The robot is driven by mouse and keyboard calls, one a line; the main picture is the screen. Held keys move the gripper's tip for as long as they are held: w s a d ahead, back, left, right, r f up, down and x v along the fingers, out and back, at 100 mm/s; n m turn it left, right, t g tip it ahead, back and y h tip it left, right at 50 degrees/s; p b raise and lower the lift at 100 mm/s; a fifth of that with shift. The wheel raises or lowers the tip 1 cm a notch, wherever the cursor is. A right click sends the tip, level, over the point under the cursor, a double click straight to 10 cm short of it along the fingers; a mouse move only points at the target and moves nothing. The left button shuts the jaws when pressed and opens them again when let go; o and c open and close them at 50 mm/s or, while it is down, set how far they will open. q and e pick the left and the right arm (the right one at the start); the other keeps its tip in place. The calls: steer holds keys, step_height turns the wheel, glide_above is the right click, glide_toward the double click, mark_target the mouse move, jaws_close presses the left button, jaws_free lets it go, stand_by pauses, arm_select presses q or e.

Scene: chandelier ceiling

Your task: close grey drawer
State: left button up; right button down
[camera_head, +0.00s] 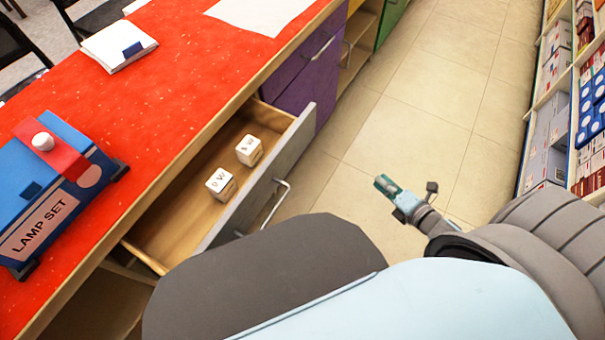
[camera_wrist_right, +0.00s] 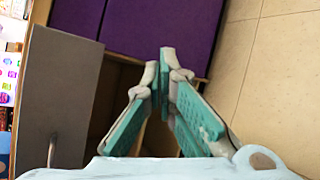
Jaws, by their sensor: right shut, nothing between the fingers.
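The grey drawer (camera_head: 255,190) is pulled out from under the red counter in the head view. Its front has a silver bar handle (camera_head: 275,202), and two white blocks (camera_head: 235,166) with letters lie inside it. My right gripper (camera_head: 383,182) is to the right of the drawer front, over the floor and apart from the handle. In the right wrist view, the right gripper (camera_wrist_right: 165,75) is shut and empty, its green finger pads meeting at the tips. A grey panel (camera_wrist_right: 60,90), seemingly the drawer front, stands left of the fingers there. My left gripper is out of view.
The red counter (camera_head: 140,130) holds a blue lamp set box (camera_head: 45,205) and a white booklet (camera_head: 117,48). Purple drawers (camera_head: 305,75) sit beyond the grey one. Tiled floor (camera_head: 420,110) is clear between the counter and the stocked shelves (camera_head: 555,120) at right.

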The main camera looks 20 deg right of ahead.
steer(key=w+a+r+n+t+y+b, duration=0.1)
steer(key=w+a+n+t+y+b, duration=0.2)
steer(key=n, duration=0.5)
steer(key=n+g+y+b, duration=0.2)
steer(key=n+y+b, duration=0.3)
steer(key=n, duration=0.6)
glide_toward(296, 147)
steer(key=shift+m+y, duration=0.3)
steer(key=shift+y, duration=0.3)
steer(key=x, duration=0.3)
steer(key=p+x, duration=0.1)
steer(key=x, duration=0.1)
steer(key=shift+w+f, duration=0.4)
steer(key=shift+w, duration=0.05)
steer(key=shift+w+a, duration=0.35)
steer(key=shift+w, duration=0.2)
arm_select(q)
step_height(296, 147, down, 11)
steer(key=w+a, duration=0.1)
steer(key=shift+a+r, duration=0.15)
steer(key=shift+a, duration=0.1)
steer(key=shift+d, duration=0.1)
